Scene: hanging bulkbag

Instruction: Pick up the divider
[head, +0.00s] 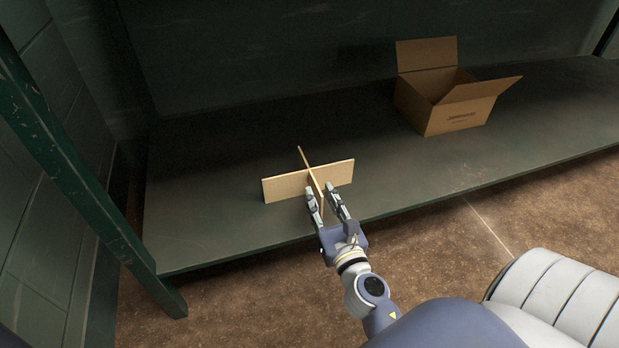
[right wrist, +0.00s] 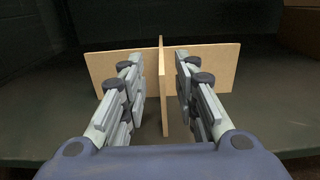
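The divider (head: 285,187) is a cross of two light wooden panels standing upright on the dark shelf. My right gripper (head: 323,192) is at its near side, open, with one finger on each side of the panel that points toward me. In the right wrist view the divider (right wrist: 210,66) shows ahead, its near panel between the two open fingers (right wrist: 158,88). Gaps show between the fingers and that panel, so it is not gripped. My left gripper is not in view.
The dark green shelf (head: 220,218) has a front edge close below the gripper. An open cardboard box (head: 455,115) stands on the shelf at the back right. A green post (head: 75,180) rises at the left. The shelf between divider and box is clear.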

